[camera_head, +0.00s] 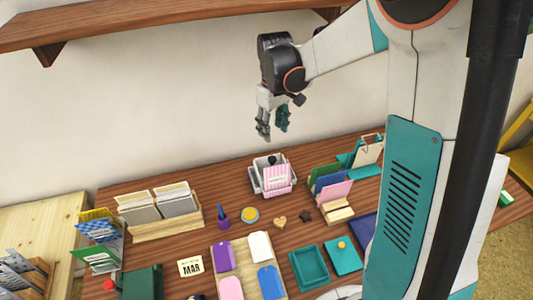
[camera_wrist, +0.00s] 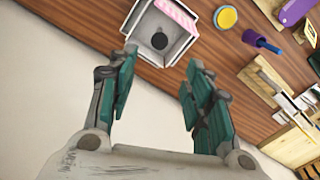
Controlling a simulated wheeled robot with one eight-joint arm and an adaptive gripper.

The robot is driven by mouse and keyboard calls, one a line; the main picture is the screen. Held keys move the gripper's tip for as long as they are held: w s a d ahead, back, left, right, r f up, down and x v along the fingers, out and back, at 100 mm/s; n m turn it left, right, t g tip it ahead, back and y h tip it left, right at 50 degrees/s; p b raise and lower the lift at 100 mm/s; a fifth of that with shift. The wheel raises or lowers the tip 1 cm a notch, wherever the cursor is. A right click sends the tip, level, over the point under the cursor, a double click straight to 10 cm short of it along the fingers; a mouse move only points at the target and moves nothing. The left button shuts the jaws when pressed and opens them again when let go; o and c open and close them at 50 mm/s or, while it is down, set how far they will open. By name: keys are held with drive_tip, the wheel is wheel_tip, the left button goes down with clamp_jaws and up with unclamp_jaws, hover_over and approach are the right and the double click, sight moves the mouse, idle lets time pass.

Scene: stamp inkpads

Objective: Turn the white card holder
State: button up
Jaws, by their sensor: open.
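The white card holder (camera_head: 256,181) is a small white bin near the back middle of the table. A pink-striped card (camera_head: 277,176) stands at its front, and a dark round thing shows inside it. The holder also shows at the top of the wrist view (camera_wrist: 182,45), just beyond my fingertips. My gripper (camera_head: 273,130) is open and empty, pointing down above and behind the holder near the wall. In the wrist view my gripper (camera_wrist: 160,62) has its two teal fingers wide apart, with nothing between them.
Left of the holder are a wooden card box (camera_head: 168,228), a purple cup (camera_head: 221,222) and a yellow inkpad (camera_head: 250,215). Colored folders (camera_head: 330,187) stand to the right. A wooden shelf (camera_head: 150,20) hangs above. Bare table lies around the holder's left side.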

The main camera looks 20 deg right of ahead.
sight(272, 158)
wheel_tip(272, 158, down, 13)
drive_tip(key=b, duration=0.4)
drive_tip(key=shift+c, duration=0.2)
clamp_jaws()
